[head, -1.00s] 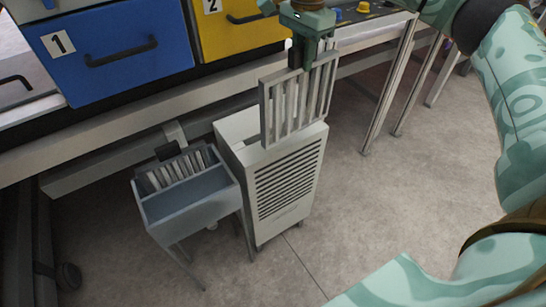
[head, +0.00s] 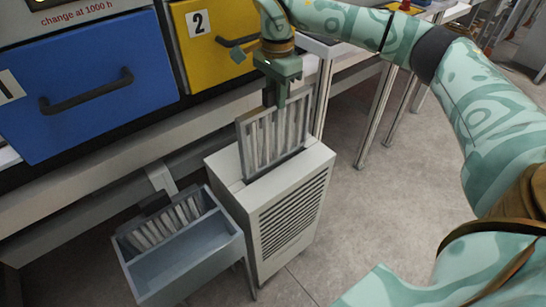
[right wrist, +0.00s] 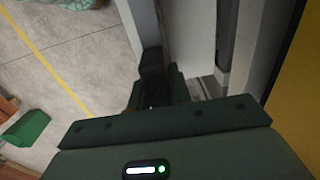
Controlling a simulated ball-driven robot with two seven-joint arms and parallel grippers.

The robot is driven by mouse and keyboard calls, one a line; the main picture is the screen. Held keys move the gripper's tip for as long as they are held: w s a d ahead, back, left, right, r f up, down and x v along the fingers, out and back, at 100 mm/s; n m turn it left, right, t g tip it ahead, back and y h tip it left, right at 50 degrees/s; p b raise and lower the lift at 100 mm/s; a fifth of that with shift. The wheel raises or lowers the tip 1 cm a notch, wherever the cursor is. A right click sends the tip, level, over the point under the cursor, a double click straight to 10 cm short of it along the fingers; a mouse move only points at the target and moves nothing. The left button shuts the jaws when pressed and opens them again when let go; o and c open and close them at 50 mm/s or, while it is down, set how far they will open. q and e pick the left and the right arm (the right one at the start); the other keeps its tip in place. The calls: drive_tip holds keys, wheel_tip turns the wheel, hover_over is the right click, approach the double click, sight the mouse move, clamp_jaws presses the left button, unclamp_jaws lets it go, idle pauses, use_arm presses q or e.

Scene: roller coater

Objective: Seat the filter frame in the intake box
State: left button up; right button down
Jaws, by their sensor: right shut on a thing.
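The filter frame (head: 272,137) is a grey frame with pale upright pleats. My right gripper (head: 275,97) is shut on its top edge and holds it about upright. The intake box (head: 290,215) is an off-white floor cabinet with a louvred front. The frame's lower edge meets the top of the box along a dark slot line; I cannot tell how deep it sits. In the right wrist view my dark gripper fingers (right wrist: 163,92) show, but what they hold is not clear. My left gripper is not in view.
A blue-grey bin on legs (head: 188,265) stands left of the box, holding another pleated frame (head: 160,222). A bench with a blue drawer (head: 90,85) and a yellow drawer (head: 225,45) is behind. The floor (head: 400,215) to the right is clear.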

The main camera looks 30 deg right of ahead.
sight(276, 116)
wheel_tip(276, 116, down, 14)
drive_tip(key=b, duration=0.4)
drive_tip(key=shift+r, duration=0.1)
wheel_tip(276, 116, down, 5)
drive_tip(key=shift+b, duration=1.15)
drive_tip(key=shift+r, duration=0.15)
drive_tip(key=c, duration=1.3)
unclamp_jaws()
wheel_tip(276, 116, up, 12)
drive_tip(key=p, duration=0.5)
